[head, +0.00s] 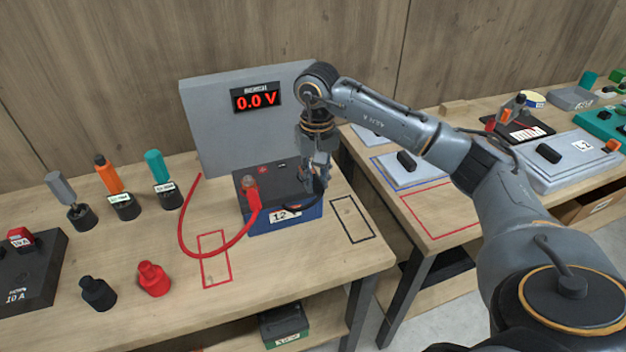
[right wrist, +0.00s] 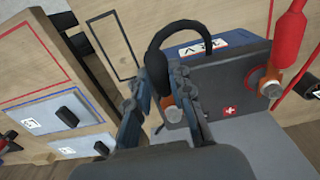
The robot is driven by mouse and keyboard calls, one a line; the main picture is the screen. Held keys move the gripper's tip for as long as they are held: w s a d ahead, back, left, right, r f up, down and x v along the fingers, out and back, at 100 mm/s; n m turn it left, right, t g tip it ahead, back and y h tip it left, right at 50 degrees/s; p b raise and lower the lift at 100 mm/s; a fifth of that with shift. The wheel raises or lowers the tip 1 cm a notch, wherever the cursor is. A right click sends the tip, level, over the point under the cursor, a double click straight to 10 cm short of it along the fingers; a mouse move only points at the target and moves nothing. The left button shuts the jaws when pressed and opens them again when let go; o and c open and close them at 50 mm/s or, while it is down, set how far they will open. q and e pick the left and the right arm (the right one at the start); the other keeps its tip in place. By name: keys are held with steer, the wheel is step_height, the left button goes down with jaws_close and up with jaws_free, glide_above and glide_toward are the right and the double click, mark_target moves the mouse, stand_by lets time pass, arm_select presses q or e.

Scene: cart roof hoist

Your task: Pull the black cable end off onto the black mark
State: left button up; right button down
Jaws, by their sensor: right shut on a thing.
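The battery (head: 285,216) has a dark top and a blue front with a "12" label; it also shows in the right wrist view (right wrist: 232,82). My right gripper (head: 314,182) is at its right end, pointing down, shut on the black cable end (right wrist: 155,68). The black cable (right wrist: 163,36) curves away in a loop beside the battery. The black mark (head: 335,209), an empty outlined rectangle, lies right of the battery. My left gripper is not in view.
A red cable end (head: 252,196) sits on the battery's left terminal, its cable looping over the red mark (head: 215,283). A grey panel (head: 215,128) reading 0.0 V stands behind. Caps and tools stand at left. A second table (head: 440,232) stands right, beyond a gap.

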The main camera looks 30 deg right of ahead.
steer(key=shift+s+a+b, duration=0.1)
steer(key=shift+s+a, duration=0.1)
steer(key=shift+s, duration=0.55)
steer(key=shift+s+a+b, duration=0.15)
steer(key=shift+s, duration=0.65)
steer(key=shift+s+a+b, duration=0.1)
steer(key=shift+s+a, duration=0.1)
steer(key=shift+s, duration=0.55)
